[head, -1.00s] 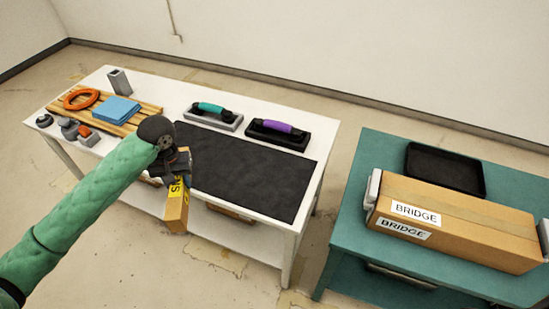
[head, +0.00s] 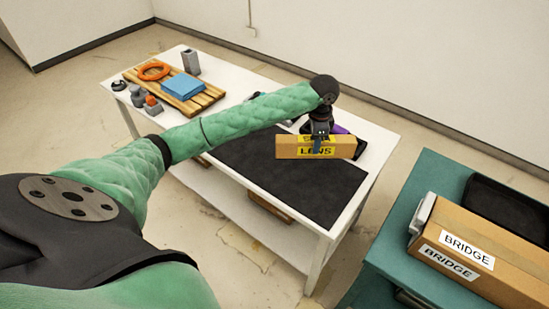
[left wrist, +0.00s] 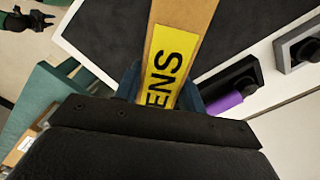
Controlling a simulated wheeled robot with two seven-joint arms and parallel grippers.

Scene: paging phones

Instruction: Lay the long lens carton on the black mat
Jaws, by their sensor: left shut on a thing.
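The long lens carton (head: 288,148) is a brown box with a yellow LENS label. My left gripper (head: 318,146) is shut on it near its middle and holds it level, lengthwise across the picture. In the head view the carton shows over the back right part of the black mat (head: 300,186); whether it touches the mat I cannot tell. In the left wrist view the carton (left wrist: 178,40) runs away from the gripper (left wrist: 160,90), with the dark mat (left wrist: 105,35) beside it. My right gripper is not clearly identifiable in the head view.
A purple-handled tool (head: 345,133) lies behind the carton, partly hidden. A wooden slatted board (head: 205,99) with a blue block (head: 183,87) and an orange ring (head: 153,71) is at the table's left. The teal table (head: 390,262) at right carries a BRIDGE box (head: 490,262). The mat's front is clear.

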